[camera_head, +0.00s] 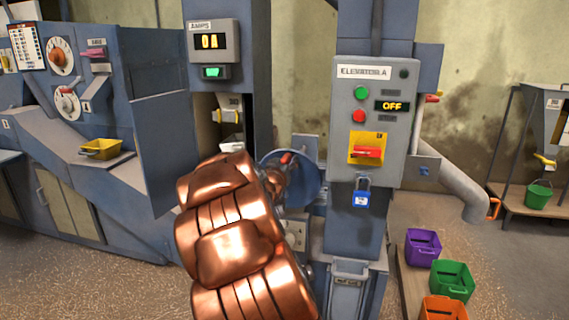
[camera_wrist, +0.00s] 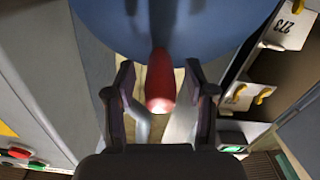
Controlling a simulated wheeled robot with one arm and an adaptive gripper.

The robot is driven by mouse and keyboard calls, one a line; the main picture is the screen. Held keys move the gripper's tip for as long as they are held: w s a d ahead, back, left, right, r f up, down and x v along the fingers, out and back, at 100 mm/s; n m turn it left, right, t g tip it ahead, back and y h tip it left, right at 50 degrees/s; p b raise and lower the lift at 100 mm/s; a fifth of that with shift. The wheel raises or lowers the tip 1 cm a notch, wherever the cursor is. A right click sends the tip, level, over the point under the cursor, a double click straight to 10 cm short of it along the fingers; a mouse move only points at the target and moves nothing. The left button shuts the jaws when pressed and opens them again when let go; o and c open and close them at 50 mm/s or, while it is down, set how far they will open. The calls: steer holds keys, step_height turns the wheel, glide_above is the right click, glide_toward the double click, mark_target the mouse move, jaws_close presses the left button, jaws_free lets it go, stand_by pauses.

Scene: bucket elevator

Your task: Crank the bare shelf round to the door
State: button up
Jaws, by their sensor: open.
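A blue handwheel (camera_head: 304,184) stands left of the elevator column, with a red crank handle (camera_head: 287,158) near its upper rim. In the wrist view the wheel (camera_wrist: 170,28) fills the top and its red handle (camera_wrist: 160,85) points between my fingers. My gripper (camera_wrist: 160,76) is open, one finger on each side of the handle; I cannot tell whether either touches it. My copper-coloured arm hides part of the wheel in the head view. The door opening (camera_head: 205,120) shows a yellow item (camera_head: 228,116) inside. I cannot make out a bare shelf.
The elevator panel (camera_head: 345,100) reads OFF, with a red switch (camera_head: 367,151) and a blue padlock (camera_head: 362,192). An ammeter (camera_head: 210,41) reads 0 A. Purple (camera_head: 422,247), green (camera_head: 452,279) and orange (camera_head: 443,308) buckets stand at the lower right. A pipe (camera_head: 455,185) juts right.

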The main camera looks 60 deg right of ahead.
steer(key=shift+c, duration=0.2)
jaws_close()
stand_by(0.4)
